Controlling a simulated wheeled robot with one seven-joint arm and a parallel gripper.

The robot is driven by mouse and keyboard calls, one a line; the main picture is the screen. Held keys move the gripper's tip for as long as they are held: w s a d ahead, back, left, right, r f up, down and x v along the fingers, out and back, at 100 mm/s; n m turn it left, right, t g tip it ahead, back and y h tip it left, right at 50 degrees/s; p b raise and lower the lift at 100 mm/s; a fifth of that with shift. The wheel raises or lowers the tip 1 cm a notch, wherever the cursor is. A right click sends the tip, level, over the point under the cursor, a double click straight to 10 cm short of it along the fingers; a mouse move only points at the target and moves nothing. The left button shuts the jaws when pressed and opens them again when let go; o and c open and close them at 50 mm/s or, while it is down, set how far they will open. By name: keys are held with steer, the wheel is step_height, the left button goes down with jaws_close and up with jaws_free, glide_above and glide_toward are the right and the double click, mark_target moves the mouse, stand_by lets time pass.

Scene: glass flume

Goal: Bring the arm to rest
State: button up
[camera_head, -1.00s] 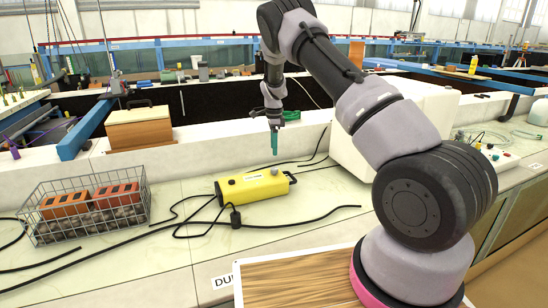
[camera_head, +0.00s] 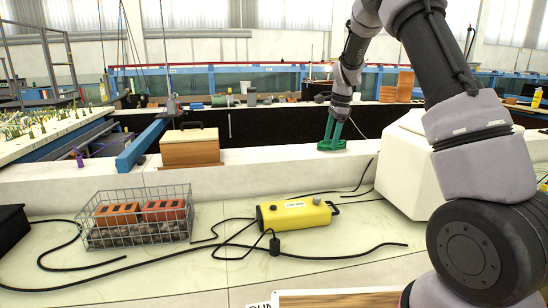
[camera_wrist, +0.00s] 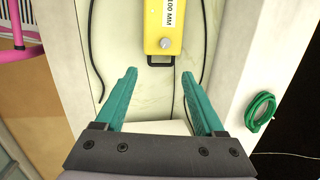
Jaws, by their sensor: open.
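My arm (camera_head: 465,150) comes in from the right of the head view and reaches over the bench, bent with the hand hanging down. My gripper (camera_head: 333,143) points downward, with its green fingers in front of the pale ledge. In the wrist view my gripper (camera_wrist: 158,78) has its two fingers spread apart with nothing between them. A yellow box (camera_head: 295,214) with a black handle lies on the bench below and nearer. It also shows at the top of the wrist view (camera_wrist: 163,25), beyond the fingertips.
A green cord coil (camera_wrist: 260,110) lies right of the fingers. A wire basket (camera_head: 135,218) with orange bricks stands on the bench at left. A wooden box (camera_head: 190,150) sits behind it. A white block (camera_head: 408,165) stands beside my arm. Black cables (camera_head: 200,250) cross the bench.

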steer(key=s+d+r+n+t+y, duration=0.1)
steer(key=s+r+n, duration=0.2)
steer(key=s+r, duration=0.6)
steer(key=s+d+r+n+t, duration=0.2)
steer(key=s+r+n, duration=0.1)
steer(key=s+r, duration=0.55)
steer(key=s+r+n+t, duration=0.1)
steer(key=s+n, duration=0.5)
steer(key=s, duration=1.4)
steer(key=shift+s+t, duration=0.15)
steer(key=shift+t, duration=0.75)
steer(key=shift+d, duration=0.1)
